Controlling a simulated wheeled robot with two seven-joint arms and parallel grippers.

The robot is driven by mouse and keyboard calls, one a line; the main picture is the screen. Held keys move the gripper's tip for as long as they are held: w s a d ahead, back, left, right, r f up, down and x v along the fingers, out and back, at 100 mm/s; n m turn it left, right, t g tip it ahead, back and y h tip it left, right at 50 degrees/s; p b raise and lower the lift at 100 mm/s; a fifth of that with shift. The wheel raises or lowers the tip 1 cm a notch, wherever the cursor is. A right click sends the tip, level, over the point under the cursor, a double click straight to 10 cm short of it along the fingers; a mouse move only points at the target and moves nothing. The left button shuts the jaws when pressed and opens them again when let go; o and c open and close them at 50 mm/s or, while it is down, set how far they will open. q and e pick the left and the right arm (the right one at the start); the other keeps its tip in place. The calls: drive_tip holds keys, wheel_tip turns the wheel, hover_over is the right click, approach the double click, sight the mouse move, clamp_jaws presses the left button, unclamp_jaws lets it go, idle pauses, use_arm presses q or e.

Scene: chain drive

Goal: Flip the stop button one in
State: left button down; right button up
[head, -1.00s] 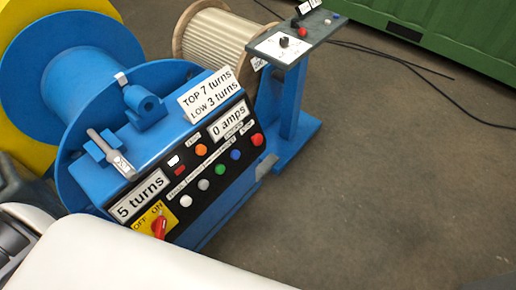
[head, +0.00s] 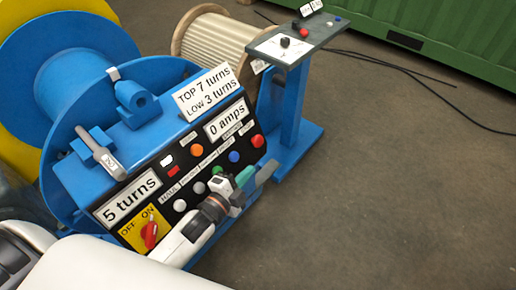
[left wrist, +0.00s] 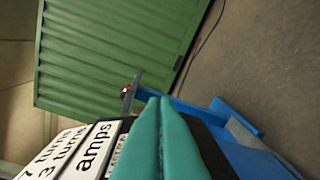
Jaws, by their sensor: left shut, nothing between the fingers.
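The blue machine's black control panel (head: 214,160) holds several round buttons. A red button (head: 257,141) sits at its right end, with a blue button (head: 234,156) beside it. A further red button (head: 304,32) sits on the grey pedestal top (head: 322,38). The small labels are too blurred to tell which one is the stop button. My left gripper (head: 250,177) is in front of the panel's lower right, just below the blue and red buttons, and hides part of the row. Its teal fingers (left wrist: 161,105) are shut and empty in the left wrist view. My right gripper is out of view.
A red rotary switch (head: 149,235) on a yellow plate is at the panel's lower left. A blue drum (head: 75,85) and a wooden spool (head: 215,45) stand behind. A green container (head: 440,40) is at the back. The floor to the right is clear, apart from black cables.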

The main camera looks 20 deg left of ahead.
sight(256, 140)
use_arm(q)
drive_tip(key=w+f, duration=0.2)
drive_tip(key=w, duration=0.9)
drive_tip(key=shift+w+a+f, duration=0.2)
drive_tip(key=shift+a+f, duration=0.1)
drive_tip(key=shift+a, duration=0.1)
